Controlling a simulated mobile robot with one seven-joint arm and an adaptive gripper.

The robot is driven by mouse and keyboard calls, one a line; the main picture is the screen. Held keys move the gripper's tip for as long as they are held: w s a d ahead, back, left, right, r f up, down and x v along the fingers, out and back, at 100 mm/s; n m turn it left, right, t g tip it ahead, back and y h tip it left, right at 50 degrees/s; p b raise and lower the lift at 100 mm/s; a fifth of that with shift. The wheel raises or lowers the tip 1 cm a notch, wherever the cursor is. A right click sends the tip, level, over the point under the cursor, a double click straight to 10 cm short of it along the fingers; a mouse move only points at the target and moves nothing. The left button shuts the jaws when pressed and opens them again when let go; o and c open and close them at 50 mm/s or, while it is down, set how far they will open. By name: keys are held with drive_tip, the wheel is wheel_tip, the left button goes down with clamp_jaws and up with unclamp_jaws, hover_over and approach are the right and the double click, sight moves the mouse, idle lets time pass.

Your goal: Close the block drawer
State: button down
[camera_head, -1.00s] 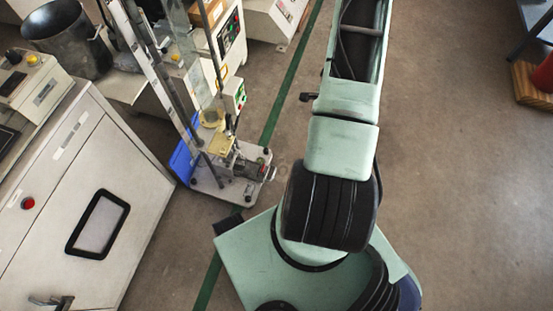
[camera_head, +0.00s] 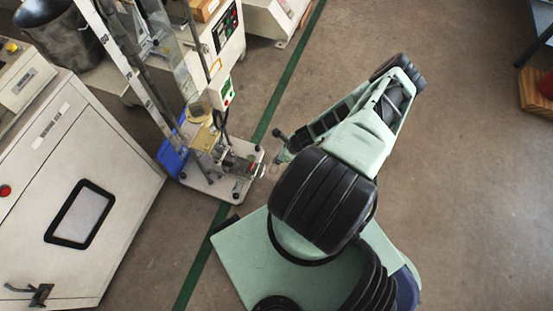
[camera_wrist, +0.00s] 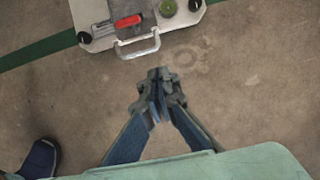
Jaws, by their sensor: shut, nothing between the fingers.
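In the wrist view, my gripper (camera_wrist: 160,84) is shut and empty, with its fingertips together above the bare floor. Past the fingertips is the edge of a pale base plate (camera_wrist: 101,43) with a metal loop handle (camera_wrist: 138,47) on its near side. The handle is apart from my fingers. A red-topped part (camera_wrist: 128,21) sits behind it. This looks like the foot of the testing stand (camera_head: 213,187) in the head view. I cannot tell for sure which part is the block drawer or how far it is open.
A white cabinet (camera_head: 120,165) with a dark-framed window stands at the left. A blue bin (camera_head: 172,155) is beside the stand, and a metal bucket (camera_head: 58,40) is at the upper left.

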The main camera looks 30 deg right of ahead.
sight(264, 165)
drive_tip(key=w+a+f+b, duration=0.1)
drive_tip(key=f, duration=0.1)
drive_tip(key=w+a+f, duration=0.1)
drive_tip(key=f, duration=0.1)
drive_tip(key=w+a+f+b, duration=0.1)
drive_tip(key=w+f, duration=0.1)
drive_tip(key=shift+w+a+f+b, duration=0.1)
drive_tip(key=shift+a+f+b, duration=0.05)
drive_tip(key=shift+b, duration=0.15)
drive_tip(key=shift+w+a, duration=0.3)
drive_tip(key=shift+w, duration=0.1)
drive_tip(key=shift+w, duration=0.1)
drive_tip(key=w+a+b, duration=0.1)
drive_tip(key=w+a, duration=0.1)
drive_tip(key=w, duration=0.1)
drive_tip(key=w+a+b, duration=0.1)
drive_tip(key=w+a, duration=0.2)
drive_tip(key=w+a+b, duration=0.1)
drive_tip(key=w+a, duration=0.1)
drive_tip(key=w, duration=0.1)
drive_tip(key=shift+a, duration=0.2)
drive_tip(key=shift+s+d+b, duration=0.1)
drive_tip(key=shift+b, duration=0.2)
